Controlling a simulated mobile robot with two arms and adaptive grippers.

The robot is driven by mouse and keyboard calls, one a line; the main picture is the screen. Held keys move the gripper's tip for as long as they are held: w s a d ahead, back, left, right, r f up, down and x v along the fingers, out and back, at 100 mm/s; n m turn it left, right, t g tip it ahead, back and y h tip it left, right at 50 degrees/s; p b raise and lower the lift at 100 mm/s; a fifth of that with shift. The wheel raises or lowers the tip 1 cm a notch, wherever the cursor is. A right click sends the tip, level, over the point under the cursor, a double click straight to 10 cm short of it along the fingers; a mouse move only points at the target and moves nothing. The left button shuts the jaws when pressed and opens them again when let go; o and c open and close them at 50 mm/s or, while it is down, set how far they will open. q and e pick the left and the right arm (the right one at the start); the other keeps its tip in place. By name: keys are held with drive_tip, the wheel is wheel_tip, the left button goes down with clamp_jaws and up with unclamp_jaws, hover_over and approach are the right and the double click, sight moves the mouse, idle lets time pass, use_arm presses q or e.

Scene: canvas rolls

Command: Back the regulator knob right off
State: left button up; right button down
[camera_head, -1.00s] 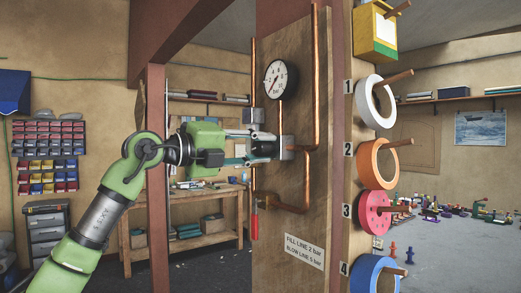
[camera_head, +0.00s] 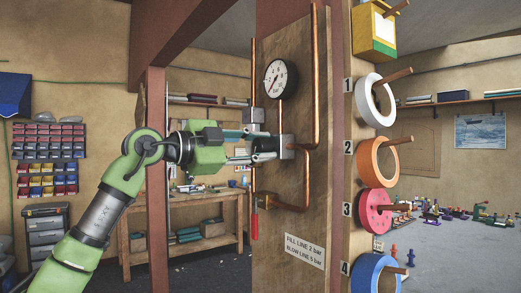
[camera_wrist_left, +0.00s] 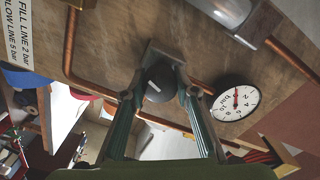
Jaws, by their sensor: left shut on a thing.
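The regulator is a grey block (camera_head: 287,147) on the copper piping of a wooden board. Its round black knob (camera_wrist_left: 159,84) faces my left wrist camera. My left gripper (camera_head: 266,149) comes in from the left, with its fingers closed on the knob. In the left wrist view, the two fingertips (camera_wrist_left: 160,92) sit on opposite sides of the knob. The round white pressure gauge (camera_head: 280,79) is above the regulator; it also shows in the left wrist view (camera_wrist_left: 236,103). Its exact reading is too small to tell. My right gripper is not in view.
A red-handled valve (camera_head: 255,222) hangs below left of the regulator. A label (camera_head: 304,251) reads fill line 2 bar, blow line 5 bar. Rolls on pegs, including a white one (camera_head: 375,101) and an orange one (camera_head: 377,163), stand right of the board.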

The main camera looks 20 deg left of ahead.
use_arm(q)
drive_tip(key=shift+n+b, duration=0.35)
drive_tip(key=shift+n, duration=1.65)
drive_tip(key=o, duration=1.1)
drive_tip(key=shift+f, duration=0.1)
drive_tip(key=shift+a, duration=0.1)
drive_tip(key=v, duration=1.2)
